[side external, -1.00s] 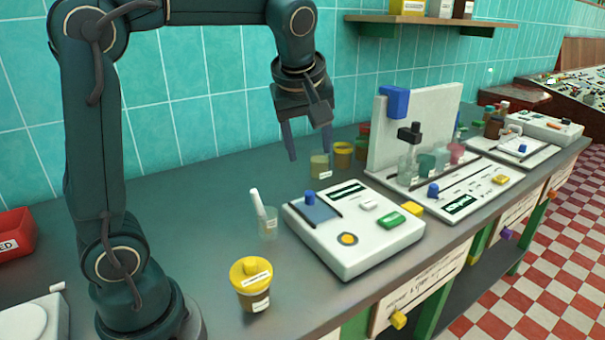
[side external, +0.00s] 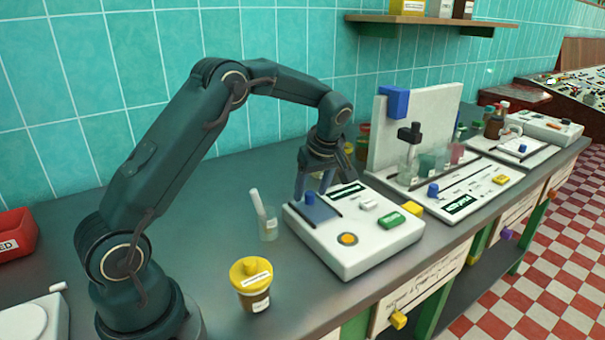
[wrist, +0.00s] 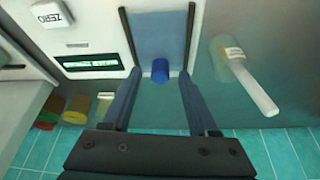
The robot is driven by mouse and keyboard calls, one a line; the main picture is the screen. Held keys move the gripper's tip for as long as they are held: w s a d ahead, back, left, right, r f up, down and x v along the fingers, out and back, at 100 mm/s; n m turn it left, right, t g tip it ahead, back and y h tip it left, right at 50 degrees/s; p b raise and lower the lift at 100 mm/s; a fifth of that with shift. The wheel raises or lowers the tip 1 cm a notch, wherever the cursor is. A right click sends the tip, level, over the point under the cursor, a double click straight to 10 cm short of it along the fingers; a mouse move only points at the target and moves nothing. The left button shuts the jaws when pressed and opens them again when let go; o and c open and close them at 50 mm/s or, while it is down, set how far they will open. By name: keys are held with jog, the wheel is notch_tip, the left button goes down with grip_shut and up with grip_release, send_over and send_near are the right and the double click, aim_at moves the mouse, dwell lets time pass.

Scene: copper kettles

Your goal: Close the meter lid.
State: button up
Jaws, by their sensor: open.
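The meter (side external: 370,242) is a white box with a display, a green button and a yellow round button. A flat blue-grey panel (side external: 318,213), apparently its lid, lies between two dark rails at the box's left end. A blue knob (side external: 309,198) stands at one edge of the panel; it also shows in the wrist view (wrist: 160,70). My gripper (side external: 313,188) is open and points down over the knob. In the wrist view, its fingers (wrist: 161,78) lie on either side of the knob, with gaps between. I cannot tell the fingertips' exact height.
A clear beaker with a white stick (side external: 267,222) stands close left of the meter. A yellow-lidded jar (side external: 252,284) is in front. Small jars (wrist: 62,112) stand behind the meter. A second device with an upright white panel (side external: 420,125) is to the right. The left bench is mostly clear.

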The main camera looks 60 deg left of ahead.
jog(key=shift+a+f, duration=0.15)
jog(key=shift+f, duration=0.15)
grip_shut()
jog(key=shift+r, duration=0.1)
dwell(1.2)
